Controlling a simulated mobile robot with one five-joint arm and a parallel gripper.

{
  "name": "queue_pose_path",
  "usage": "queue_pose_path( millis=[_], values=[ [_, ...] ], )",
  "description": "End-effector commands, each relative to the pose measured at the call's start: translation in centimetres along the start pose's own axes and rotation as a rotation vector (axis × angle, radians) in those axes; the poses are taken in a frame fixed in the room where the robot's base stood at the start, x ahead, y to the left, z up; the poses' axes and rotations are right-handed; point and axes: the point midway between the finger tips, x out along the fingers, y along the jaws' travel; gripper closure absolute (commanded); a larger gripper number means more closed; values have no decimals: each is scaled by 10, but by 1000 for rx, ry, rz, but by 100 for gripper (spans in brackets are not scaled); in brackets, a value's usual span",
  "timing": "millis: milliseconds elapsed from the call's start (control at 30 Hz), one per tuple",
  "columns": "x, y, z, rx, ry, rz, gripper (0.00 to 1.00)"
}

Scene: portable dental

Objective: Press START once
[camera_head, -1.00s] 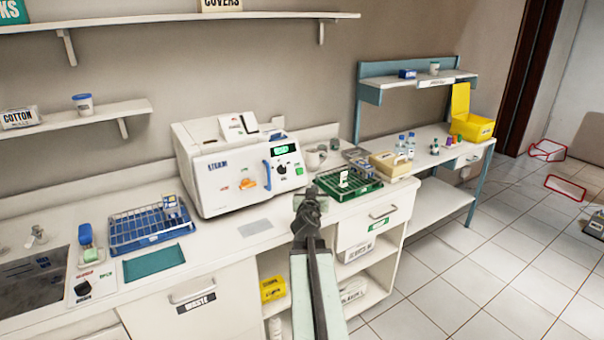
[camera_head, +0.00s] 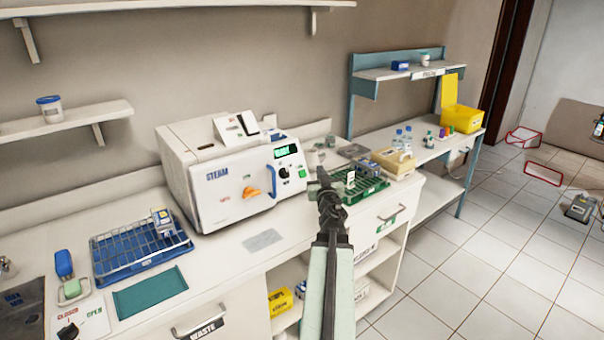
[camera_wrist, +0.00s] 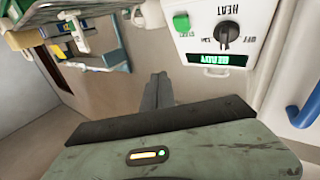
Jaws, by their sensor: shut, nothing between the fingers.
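The white steam sterilizer (camera_head: 225,185) stands on the counter with its control panel on the right of its front. The green START button (camera_head: 302,173) is low on that panel, beside a black knob (camera_head: 284,172) and under a lit green display. My gripper (camera_head: 323,176) is shut and empty, just right of the button in the head view; contact is not visible. The wrist view is upside down. It shows the green START button (camera_wrist: 181,22), the black HEAT knob (camera_wrist: 227,36) and the READY display (camera_wrist: 215,60). My shut fingertips (camera_wrist: 158,85) are apart from the button there.
A green rack (camera_head: 362,190) and a beige box (camera_head: 394,163) sit right of the sterilizer. Its blue handle (camera_head: 271,181) sticks out left of the panel. A blue wire rack (camera_head: 130,258) and a teal mat (camera_head: 150,292) lie on the left counter.

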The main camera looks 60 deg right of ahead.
Motion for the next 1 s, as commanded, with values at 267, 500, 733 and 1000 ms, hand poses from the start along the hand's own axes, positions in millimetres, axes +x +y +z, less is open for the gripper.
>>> queue_pose_path(
  millis=[267,500,733,1000],
  values=[
    [3,9,6,-2,-1,16,100],
    [27,-3,25,0,-2,20,100],
    [49,-18,40,0,-2,21,100],
    [60,-25,47,-1,-2,22,100]
  ],
)
